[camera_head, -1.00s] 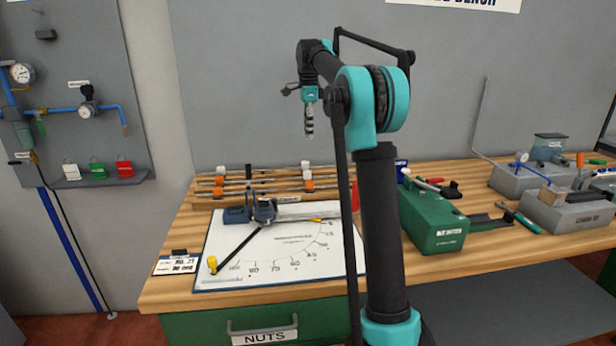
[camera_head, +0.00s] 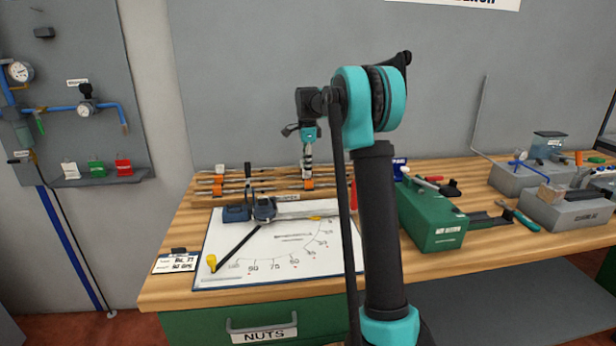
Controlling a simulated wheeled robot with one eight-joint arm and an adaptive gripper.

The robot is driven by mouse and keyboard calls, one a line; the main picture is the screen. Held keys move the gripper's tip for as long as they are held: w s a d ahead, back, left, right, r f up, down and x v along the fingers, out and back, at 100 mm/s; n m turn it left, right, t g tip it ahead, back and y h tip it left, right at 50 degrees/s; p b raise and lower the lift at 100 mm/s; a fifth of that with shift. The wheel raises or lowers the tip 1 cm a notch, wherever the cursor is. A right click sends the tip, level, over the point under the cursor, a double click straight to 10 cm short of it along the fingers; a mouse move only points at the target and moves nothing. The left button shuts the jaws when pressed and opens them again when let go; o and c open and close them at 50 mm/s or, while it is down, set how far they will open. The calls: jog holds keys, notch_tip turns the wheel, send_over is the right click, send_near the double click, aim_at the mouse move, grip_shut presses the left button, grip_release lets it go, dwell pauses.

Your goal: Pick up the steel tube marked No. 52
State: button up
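Several thin steel tubes (camera_head: 268,184) lie side by side across a wooden rack (camera_head: 205,202) at the back of the bench, with orange and white pieces along them. I cannot read any number on them, so I cannot tell which is No. 52. My gripper (camera_head: 308,172) points down over the right part of the rack, at the tubes near an orange piece. It is small and overlaps the tubes in the picture, so I cannot tell whether it touches one or how far its fingers are apart.
A white board with a printed scale (camera_head: 225,270) and a blue bending tool (camera_head: 264,210) with a yellow-tipped lever lies in front of the rack. A green box (camera_head: 432,222) stands to the right of my arm. Grey blocks (camera_head: 570,216) fill the bench's right end.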

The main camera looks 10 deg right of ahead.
jog(key=shift+f, duration=0.55)
grip_shut()
jog(key=shift+r, duration=0.1)
